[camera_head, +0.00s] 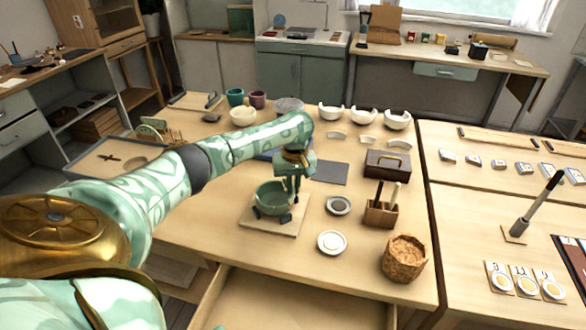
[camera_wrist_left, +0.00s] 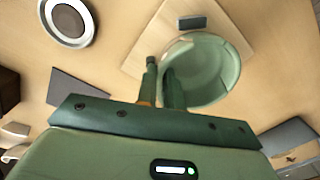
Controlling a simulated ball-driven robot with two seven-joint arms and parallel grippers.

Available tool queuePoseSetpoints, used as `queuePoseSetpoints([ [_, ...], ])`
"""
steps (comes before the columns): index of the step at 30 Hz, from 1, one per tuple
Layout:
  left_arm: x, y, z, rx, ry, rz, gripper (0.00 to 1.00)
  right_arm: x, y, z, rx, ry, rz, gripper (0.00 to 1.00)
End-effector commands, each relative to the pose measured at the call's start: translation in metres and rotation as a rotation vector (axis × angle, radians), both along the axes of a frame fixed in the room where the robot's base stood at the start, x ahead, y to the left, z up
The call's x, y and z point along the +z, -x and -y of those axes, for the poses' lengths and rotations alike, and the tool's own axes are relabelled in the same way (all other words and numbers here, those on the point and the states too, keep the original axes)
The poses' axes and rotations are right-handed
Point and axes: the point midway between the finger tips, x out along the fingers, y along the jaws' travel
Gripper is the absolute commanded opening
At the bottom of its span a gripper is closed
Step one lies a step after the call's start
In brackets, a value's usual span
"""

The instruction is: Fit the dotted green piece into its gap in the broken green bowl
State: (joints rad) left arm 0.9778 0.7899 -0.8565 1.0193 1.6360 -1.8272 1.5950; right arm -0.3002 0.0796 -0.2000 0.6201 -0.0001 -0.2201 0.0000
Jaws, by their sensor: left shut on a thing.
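The broken green bowl (camera_head: 268,197) sits on a pale square board (camera_head: 257,227) on the table, held among small dark blocks. In the left wrist view the bowl (camera_wrist_left: 212,72) is seen from above, open side up. My left gripper (camera_head: 292,192) points down at the bowl's right rim in the head view. In the left wrist view its fingers (camera_wrist_left: 161,85) are close together at the bowl's edge, shut on the dotted green piece. The piece is mostly hidden by the fingers; its dots and exact seating in the gap cannot be made out. My right gripper is not in view.
A dark round dish (camera_head: 338,206) and a white dish (camera_head: 331,243) lie right of the board. A wooden tool holder (camera_head: 381,214), a wicker basket (camera_head: 404,260) and a brown box (camera_head: 387,164) stand further right. White bowls (camera_head: 363,117) line the back.

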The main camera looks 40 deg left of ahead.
Motion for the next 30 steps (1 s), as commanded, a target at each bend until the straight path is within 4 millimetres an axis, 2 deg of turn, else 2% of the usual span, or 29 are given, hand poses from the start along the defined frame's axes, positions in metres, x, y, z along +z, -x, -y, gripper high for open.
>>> queuePoseSetpoints([
  [30, -0.0061, -0.0001, 0.0005, 0.000, 0.000, 0.000, 0.00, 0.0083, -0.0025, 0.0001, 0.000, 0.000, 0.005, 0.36],
])
